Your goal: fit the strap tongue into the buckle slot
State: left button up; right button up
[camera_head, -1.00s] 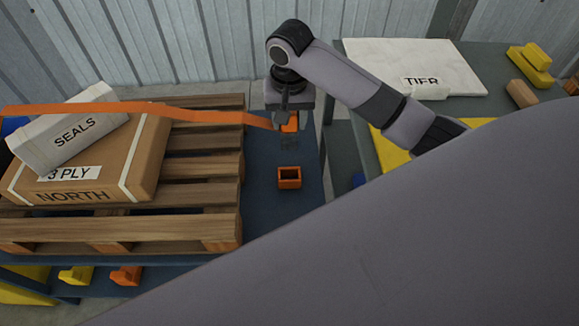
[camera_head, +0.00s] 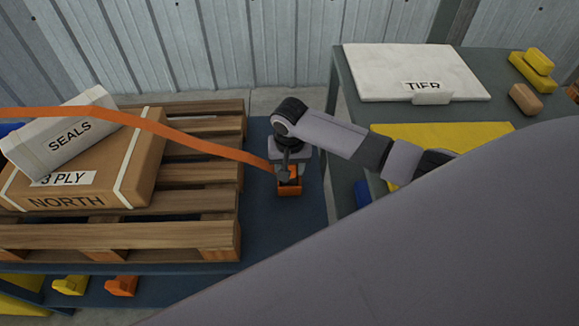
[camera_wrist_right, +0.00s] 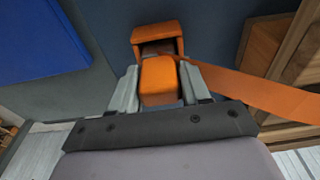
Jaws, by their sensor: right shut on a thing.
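My right gripper (camera_head: 288,174) is shut on the orange strap tongue (camera_wrist_right: 158,82), which shows between its fingers in the wrist view. The orange buckle (camera_head: 289,189) sits on the blue bench top, directly under the gripper. In the wrist view the buckle (camera_wrist_right: 158,30) shows its dark slot just beyond the tongue's end. The tongue is at or very near the slot's mouth; I cannot tell whether it has entered. The orange strap (camera_head: 190,140) runs from the gripper leftward over the boxes. My left gripper is not in view.
A wooden pallet (camera_head: 120,235) holds a brown carton (camera_head: 130,170) and a white SEALS box (camera_head: 65,130) left of the buckle. A grey table (camera_head: 345,95) with a white slab (camera_head: 410,68) stands at the right. Blue bench top (camera_head: 262,225) is clear around the buckle.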

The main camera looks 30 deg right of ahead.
jog(key=shift+f, duration=0.1)
jog(key=o, duration=1.1)
